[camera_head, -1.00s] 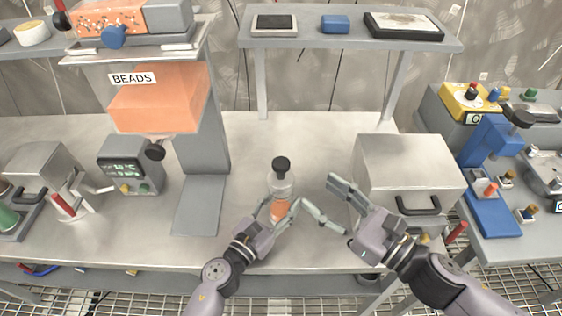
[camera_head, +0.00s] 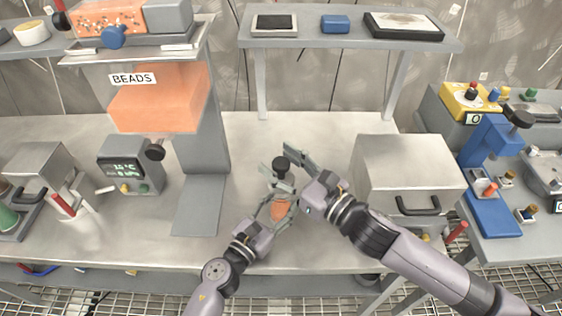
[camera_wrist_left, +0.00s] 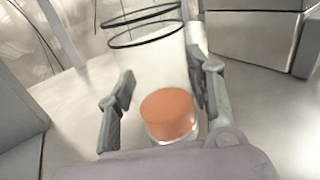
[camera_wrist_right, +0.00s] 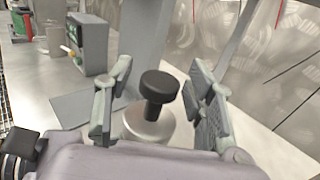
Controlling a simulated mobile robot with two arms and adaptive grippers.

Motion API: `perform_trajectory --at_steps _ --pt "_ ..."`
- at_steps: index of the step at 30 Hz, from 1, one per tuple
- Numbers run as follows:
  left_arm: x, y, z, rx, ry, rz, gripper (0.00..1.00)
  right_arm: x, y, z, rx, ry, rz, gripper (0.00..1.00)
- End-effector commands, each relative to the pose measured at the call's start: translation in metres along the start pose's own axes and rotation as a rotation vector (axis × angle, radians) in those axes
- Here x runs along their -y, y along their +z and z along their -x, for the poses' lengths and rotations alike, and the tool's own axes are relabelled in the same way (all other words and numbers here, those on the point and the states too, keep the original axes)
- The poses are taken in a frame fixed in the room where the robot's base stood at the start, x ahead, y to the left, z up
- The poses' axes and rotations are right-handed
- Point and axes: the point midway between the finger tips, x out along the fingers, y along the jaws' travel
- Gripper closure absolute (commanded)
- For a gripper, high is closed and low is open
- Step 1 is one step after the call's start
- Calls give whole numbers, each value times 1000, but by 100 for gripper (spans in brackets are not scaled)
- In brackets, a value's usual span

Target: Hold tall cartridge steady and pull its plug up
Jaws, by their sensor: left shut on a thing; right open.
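The tall cartridge stands upright on the bench, a clear tube with an orange filling (camera_head: 279,209) low inside. The filling also shows in the left wrist view (camera_wrist_left: 169,114), below two dark rings. Its plug has a black knob (camera_head: 281,164) on top, seen close in the right wrist view (camera_wrist_right: 159,87) above a pale round top. My left gripper (camera_head: 277,206) is shut on the cartridge's lower body from both sides. My right gripper (camera_head: 282,160) is open around the knob, one finger on each side, with gaps visible between fingers and knob.
A steel box with a black handle (camera_head: 410,170) stands close to the right. The grey stand with the orange BEADS hopper (camera_head: 160,105) is on the left. A raised shelf (camera_head: 350,42) runs behind. Bare bench lies between the stand and the cartridge.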

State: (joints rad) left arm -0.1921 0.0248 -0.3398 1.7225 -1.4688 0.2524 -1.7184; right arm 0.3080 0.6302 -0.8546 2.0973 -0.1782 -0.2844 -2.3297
Motion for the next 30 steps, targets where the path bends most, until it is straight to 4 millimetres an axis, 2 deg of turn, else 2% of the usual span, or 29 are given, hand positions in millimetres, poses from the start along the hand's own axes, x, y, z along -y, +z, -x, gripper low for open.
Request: perform_trajectory --at_steps 8,30 --pt "0 0 0 0 1 0 86 0 0 -1 0 0 0 52" --pt "0 0 0 0 1 0 86 0 0 -1 0 1 -1 100"
